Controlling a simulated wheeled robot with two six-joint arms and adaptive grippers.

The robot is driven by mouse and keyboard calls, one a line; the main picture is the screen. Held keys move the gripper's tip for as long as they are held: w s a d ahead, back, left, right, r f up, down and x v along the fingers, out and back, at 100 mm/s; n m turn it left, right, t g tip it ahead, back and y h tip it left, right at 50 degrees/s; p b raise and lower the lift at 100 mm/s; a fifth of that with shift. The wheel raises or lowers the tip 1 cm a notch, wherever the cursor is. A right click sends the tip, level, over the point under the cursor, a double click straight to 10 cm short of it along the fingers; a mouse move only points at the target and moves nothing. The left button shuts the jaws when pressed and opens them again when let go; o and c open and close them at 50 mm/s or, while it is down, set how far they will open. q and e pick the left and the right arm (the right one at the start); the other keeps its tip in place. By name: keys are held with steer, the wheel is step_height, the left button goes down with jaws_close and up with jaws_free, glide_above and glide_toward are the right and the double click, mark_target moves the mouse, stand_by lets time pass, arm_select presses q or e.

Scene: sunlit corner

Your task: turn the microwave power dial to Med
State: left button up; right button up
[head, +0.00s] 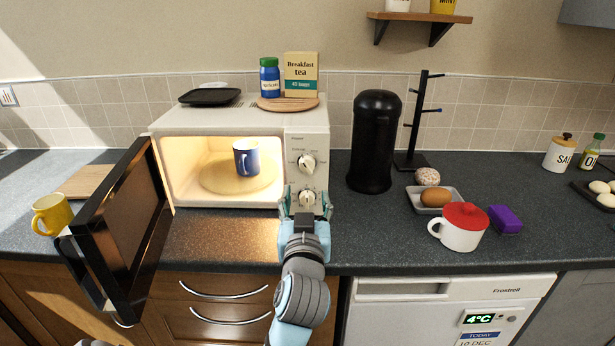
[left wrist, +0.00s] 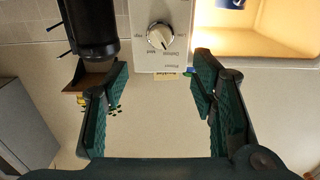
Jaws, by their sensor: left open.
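The white microwave (head: 210,118) stands on the counter with its black-framed door (head: 122,225) swung wide open to the left. On its right-hand panel (head: 318,146) the power dial (head: 307,163) is the upper of two dials. In the left wrist view, which is upside down, the power dial (left wrist: 160,37) shows a pale knob on a dark ring; its exact setting is too small to tell. My left gripper (head: 306,199) is open in front of the lower dial (head: 307,197), below the power dial. Its spread, empty fingers (left wrist: 161,85) also show in the wrist view. My right gripper is not visible.
A blue mug (head: 246,157) stands inside the lit microwave. A tea box (head: 301,73), blue jar (head: 269,77) and black tray (head: 209,96) are on top. A black canister (head: 376,140) stands close to the right. The counter in front of the oven is clear.

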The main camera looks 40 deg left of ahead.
mark_target(307, 169)
arm_select(q)
steer(key=x, duration=1.2)
steer(key=shift+w+a+f, duration=0.1)
steer(key=shift+w+a, duration=0.15)
steer(key=shift+a, duration=0.05)
steer(key=shift+c, duration=0.3)
steer(key=c, duration=1.1)
steer(key=shift+m, duration=0.3)
